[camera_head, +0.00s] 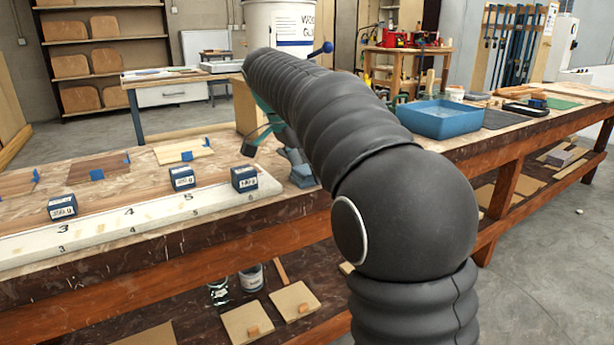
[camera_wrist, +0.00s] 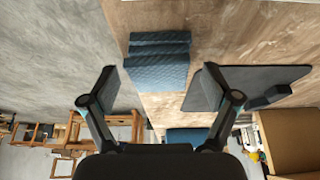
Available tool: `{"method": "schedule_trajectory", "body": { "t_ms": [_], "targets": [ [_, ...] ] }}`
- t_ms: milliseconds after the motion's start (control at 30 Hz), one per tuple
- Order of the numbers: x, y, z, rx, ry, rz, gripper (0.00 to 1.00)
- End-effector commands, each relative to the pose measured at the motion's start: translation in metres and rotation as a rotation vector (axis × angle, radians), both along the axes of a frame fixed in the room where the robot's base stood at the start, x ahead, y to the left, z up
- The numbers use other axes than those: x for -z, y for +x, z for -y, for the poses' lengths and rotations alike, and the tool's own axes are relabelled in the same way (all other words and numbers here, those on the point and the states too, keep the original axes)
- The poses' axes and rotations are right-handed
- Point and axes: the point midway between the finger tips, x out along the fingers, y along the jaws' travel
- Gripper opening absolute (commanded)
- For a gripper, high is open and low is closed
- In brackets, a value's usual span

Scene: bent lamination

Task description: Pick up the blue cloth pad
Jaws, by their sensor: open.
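The blue cloth pad (camera_wrist: 156,72) lies folded on the wooden bench top near its edge, in the upper middle of the wrist view. Its quilted top and layered folds show. In the head view a blue-grey part of it (camera_head: 302,176) shows beside my arm, which hides the rest. My gripper (camera_wrist: 160,76) is open, with one finger on each side of the pad in the wrist picture. Nothing is held. I cannot tell the exact height of the fingers above the pad. In the head view my gripper (camera_head: 268,142) is partly hidden behind my arm.
A dark mat (camera_wrist: 240,83) with a dark block (camera_wrist: 268,96) lies right of the pad. A blue tray (camera_head: 437,121) stands along the bench.

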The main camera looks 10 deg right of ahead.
Motion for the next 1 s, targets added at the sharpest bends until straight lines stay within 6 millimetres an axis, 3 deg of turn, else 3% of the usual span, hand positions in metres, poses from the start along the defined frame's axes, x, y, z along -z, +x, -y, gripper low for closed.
{"method": "schedule_trajectory", "body": {
  "t_ms": [33, 233, 733, 867, 1000],
  "targets": [
    [0.0, 0.0, 0.0, 0.0, 0.0, 0.0, 0.82],
    [0.0, 0.0, 0.0, 0.0, 0.0, 0.0, 0.34],
    [-0.005, 0.0, 0.0, -0.001, 0.0, -0.001, 0.34],
    [-0.019, 0.001, 0.0, 0.0, 0.0, 0.001, 0.34],
    [-0.047, 0.001, 0.0, 0.0, 0.001, 0.002, 0.34]
  ]
}}
